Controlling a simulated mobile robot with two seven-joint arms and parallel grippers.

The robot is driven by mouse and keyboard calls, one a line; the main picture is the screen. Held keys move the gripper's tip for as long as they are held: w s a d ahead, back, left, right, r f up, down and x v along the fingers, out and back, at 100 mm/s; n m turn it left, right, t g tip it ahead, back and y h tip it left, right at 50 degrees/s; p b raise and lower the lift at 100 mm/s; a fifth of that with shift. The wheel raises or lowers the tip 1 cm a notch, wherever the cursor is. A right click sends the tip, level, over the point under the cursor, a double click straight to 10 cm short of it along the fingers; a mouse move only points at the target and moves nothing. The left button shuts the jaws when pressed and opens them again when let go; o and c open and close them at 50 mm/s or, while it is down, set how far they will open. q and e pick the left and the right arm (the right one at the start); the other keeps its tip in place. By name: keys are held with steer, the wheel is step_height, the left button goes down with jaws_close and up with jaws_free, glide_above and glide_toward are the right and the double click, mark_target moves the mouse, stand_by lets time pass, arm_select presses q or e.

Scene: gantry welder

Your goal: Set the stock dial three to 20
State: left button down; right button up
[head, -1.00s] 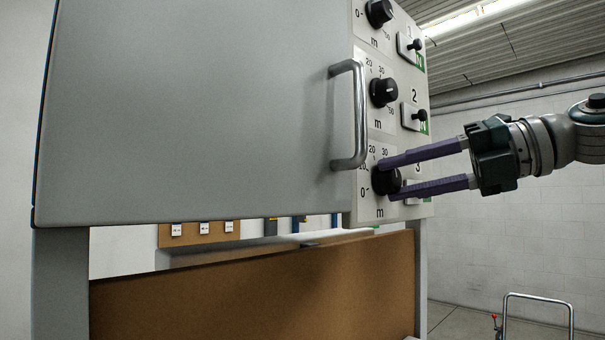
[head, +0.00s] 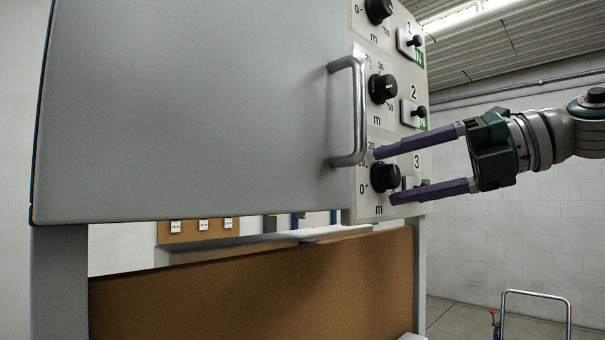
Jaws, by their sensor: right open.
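Stock dial three (head: 384,177) is the lowest black knob on the panel, with a scale marked 0, 20 and m around it. Part of its scale is hidden by my fingers, and its setting is hard to read. My right gripper (head: 384,175) is open, with one purple finger above the knob and the other below it. The fingertips are at the knob, but I cannot tell whether they touch it. My left gripper is not in view.
Two similar dials, the middle one (head: 382,88) and the top one (head: 379,10), sit above. Small switches (head: 414,113) lie to their right. A metal door handle (head: 360,112) stands out just left of the dials. A brown board (head: 260,285) is below.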

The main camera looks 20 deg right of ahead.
steer(key=shift+d, duration=0.1)
steer(key=shift+s+d+f+b, duration=0.1)
steer(key=shift+s+d+b, duration=0.15)
steer(key=shift+b, duration=0.25)
steer(key=b+v, duration=0.6)
steer(key=v, duration=0.3)
steer(key=shift+r, duration=0.25)
steer(key=shift+s, duration=0.1)
